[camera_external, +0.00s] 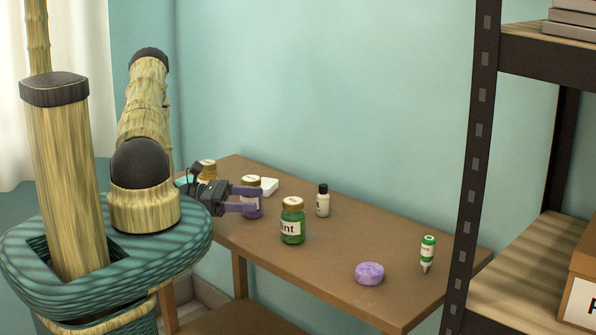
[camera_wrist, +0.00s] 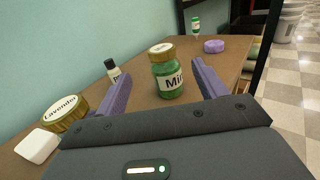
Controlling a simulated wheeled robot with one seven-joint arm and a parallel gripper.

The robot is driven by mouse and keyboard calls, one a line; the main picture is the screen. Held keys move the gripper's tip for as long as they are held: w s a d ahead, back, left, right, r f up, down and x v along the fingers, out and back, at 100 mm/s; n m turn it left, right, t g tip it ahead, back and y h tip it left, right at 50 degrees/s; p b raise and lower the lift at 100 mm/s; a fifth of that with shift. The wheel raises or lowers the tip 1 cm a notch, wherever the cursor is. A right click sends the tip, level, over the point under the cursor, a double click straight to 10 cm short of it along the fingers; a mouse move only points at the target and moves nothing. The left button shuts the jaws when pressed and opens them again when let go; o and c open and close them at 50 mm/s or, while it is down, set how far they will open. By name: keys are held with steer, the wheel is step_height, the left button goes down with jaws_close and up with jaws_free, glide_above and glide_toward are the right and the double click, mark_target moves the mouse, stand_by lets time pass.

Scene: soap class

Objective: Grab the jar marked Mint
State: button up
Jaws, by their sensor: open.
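The Mint jar (camera_external: 293,224) is green with a gold lid and a white label, and stands upright on the brown table. In the wrist view the Mint jar (camera_wrist: 167,76) shows beyond and between my fingertips, apart from them. My gripper (camera_external: 248,201) has purple fingers and is open and empty, just left of the jar in the external view. The open fingers also frame the jar in the wrist view (camera_wrist: 160,78).
A jar labelled Lavender (camera_wrist: 65,112) and a white block (camera_wrist: 37,146) are at the left. A small white bottle with a black cap (camera_external: 322,202) stands behind the Mint jar. A purple soap (camera_external: 369,273) and a green-white bottle (camera_external: 427,253) are farther right. A dark shelf post (camera_external: 475,150) rises at right.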

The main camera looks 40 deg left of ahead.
mark_target(301, 201)
steer(key=p+x, duration=0.1)
steer(key=x, duration=0.6)
steer(key=shift+d, duration=0.2)
steer(key=shift+w, duration=0.2)
steer(key=p+x, duration=0.1)
steer(key=x, duration=0.4)
steer(key=shift+d+f+p, duration=0.1)
steer(key=shift+d+p, duration=0.05)
steer(key=shift+p, duration=0.25)
steer(key=c, duration=1.3)
steer(key=shift+o, duration=0.2)
steer(key=shift+r, duration=0.2)
step_height(301, 201, up, 10)
steer(key=shift+s+f, duration=0.1)
steer(key=shift+f, duration=0.05)
